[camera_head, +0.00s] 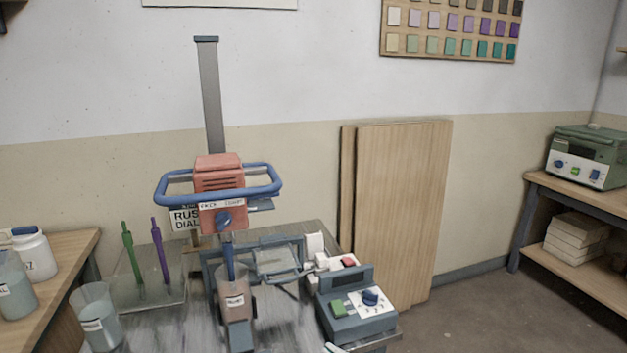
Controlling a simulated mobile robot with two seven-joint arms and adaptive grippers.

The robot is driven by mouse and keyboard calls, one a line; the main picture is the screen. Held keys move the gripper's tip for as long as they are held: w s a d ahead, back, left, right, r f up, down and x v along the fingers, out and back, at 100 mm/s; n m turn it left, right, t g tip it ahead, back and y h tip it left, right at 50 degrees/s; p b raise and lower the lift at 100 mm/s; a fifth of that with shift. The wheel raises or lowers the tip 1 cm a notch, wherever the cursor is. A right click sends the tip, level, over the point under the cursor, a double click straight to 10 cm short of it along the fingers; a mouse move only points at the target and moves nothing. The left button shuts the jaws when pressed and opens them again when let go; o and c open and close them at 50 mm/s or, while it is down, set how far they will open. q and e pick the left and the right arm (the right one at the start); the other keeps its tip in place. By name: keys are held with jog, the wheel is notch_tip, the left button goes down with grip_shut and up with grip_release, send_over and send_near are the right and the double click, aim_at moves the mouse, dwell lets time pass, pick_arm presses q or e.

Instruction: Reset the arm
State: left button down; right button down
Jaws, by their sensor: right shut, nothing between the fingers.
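The arm named by the task is mine, and little of it shows in the head view. Only a small pale tip, which seems to be my right gripper (335,348), shows at the bottom edge, in front of the control box (357,325). The rest is cut off by the frame. It is shut and holds nothing. My left gripper is not in view.
A mixer with a red motor head (220,178) and blue guard bar stands on a grey bench, its shaft in a brown-filled container (236,305). A beaker (95,318) stands left. Boards (404,215) lean on the wall. Open floor lies right.

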jog(key=s+d+f+m+h+p, duration=0.1)
jog(key=s+d+f+m+h, duration=0.1)
jog(key=s+d+f, duration=0.3)
jog(key=s+d+f+m+g+h+p, duration=0.1)
jog(key=s+d+f+m+h, duration=0.2)
jog(key=s, duration=0.9)
jog(key=s+d+f+m+g+h, duration=0.1)
jog(key=s+d+f+m+h, duration=0.1)
jog(key=s+d+f+m, duration=0.4)
notch_tip(320, 180, down, 3)
jog(key=shift+s+d+f+h+p, duration=0.1)
jog(key=shift+s+d+h+p, duration=0.25)
jog(key=shift+s+d, duration=0.65)
jog(key=shift+s+a, duration=0.2)
jog(key=shift+a, duration=0.05)
